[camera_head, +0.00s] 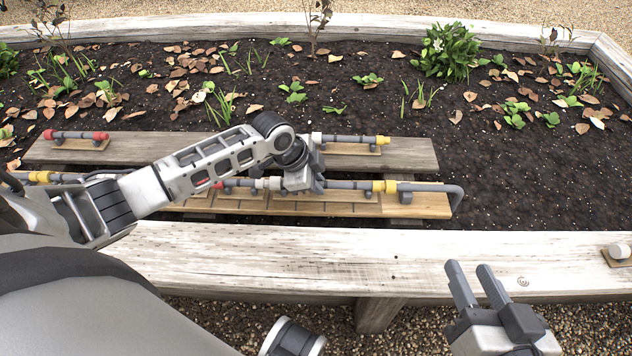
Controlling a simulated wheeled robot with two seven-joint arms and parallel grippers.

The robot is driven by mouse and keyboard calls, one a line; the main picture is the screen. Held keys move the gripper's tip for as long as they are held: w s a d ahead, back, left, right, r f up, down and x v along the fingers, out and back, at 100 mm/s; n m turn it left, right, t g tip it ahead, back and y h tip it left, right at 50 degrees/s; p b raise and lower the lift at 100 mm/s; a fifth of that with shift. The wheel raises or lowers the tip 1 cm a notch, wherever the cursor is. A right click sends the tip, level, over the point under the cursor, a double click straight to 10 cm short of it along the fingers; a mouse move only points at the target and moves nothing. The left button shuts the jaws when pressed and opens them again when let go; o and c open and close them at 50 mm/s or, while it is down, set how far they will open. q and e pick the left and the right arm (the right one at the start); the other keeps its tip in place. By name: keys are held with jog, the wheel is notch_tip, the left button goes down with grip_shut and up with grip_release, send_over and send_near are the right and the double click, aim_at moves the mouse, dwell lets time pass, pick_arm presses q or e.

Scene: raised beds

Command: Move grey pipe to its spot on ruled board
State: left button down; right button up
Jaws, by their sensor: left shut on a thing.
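The ruled board (430,207) is a light wooden plank with dark lines, lying over the near part of the bed. My right gripper (482,285) is open and empty over the near timber edge.
A plank behind (405,155) carries a short red-ended pipe (75,135) at left and a grey pipe with white and yellow ends (350,139) at right. A small block with a pale cap (619,251) sits on the near timber (200,255). Soil right of the boards is open.

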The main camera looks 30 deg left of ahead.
pick_arm(q)
jog(key=c, duration=1.4)
grip_release()
jog(key=shift+f, duration=0.1)
